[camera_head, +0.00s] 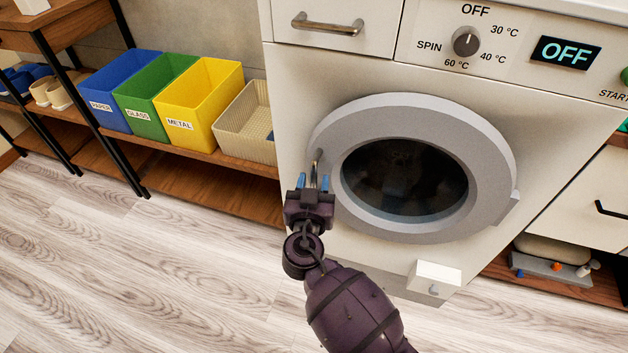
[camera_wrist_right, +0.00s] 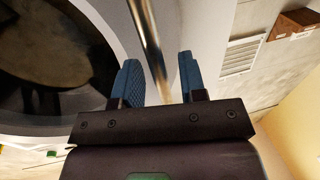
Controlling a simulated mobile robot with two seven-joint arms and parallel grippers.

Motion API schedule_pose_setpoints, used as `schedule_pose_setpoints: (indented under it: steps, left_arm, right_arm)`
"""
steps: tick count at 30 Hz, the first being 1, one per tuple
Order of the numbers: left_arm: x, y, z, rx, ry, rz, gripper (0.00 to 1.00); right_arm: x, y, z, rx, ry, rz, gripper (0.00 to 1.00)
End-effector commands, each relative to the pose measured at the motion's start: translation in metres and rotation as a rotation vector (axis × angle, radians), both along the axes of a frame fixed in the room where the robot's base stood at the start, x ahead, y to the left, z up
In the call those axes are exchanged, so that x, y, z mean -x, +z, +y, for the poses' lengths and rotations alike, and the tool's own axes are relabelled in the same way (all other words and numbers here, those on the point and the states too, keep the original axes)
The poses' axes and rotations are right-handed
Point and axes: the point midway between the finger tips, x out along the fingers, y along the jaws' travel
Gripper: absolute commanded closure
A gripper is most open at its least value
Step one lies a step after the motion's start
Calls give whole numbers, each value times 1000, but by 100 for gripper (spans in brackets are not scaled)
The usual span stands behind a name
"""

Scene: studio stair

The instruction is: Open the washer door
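The washer door (camera_head: 490,135) is a round grey ring with dark glass on the front of the white washer (camera_head: 300,95). It looks shut. A metal bar handle (camera_head: 317,158) is on its left side. The handle also shows in the right wrist view (camera_wrist_right: 147,38), running down between the two blue fingers. My right gripper (camera_head: 313,182) is at the handle, its fingers apart on either side of the bar. The gap on both sides shows in the right wrist view (camera_wrist_right: 160,80). My left gripper is not in view.
Blue (camera_head: 118,85), green (camera_head: 150,100) and yellow (camera_head: 205,100) bins and a beige basket (camera_head: 247,130) stand on a wooden shelf left of the washer. A drawer with a handle (camera_head: 328,24) is above the door. The floor in front is clear.

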Motion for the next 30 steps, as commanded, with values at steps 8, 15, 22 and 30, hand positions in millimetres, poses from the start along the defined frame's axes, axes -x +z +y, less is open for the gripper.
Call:
schedule_pose_setpoints:
  steps: [8,15,22,30]
  left_arm:
    - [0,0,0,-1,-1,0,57]
    - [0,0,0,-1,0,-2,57]
    - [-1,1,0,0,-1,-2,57]
    - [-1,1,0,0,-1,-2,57]
  right_arm:
    - [-8,0,-1,0,-1,1,62]
    - [-8,0,-1,0,-1,0,75]
    - [-8,0,-1,0,0,0,100]
    - [-5,0,-1,0,4,1,100]
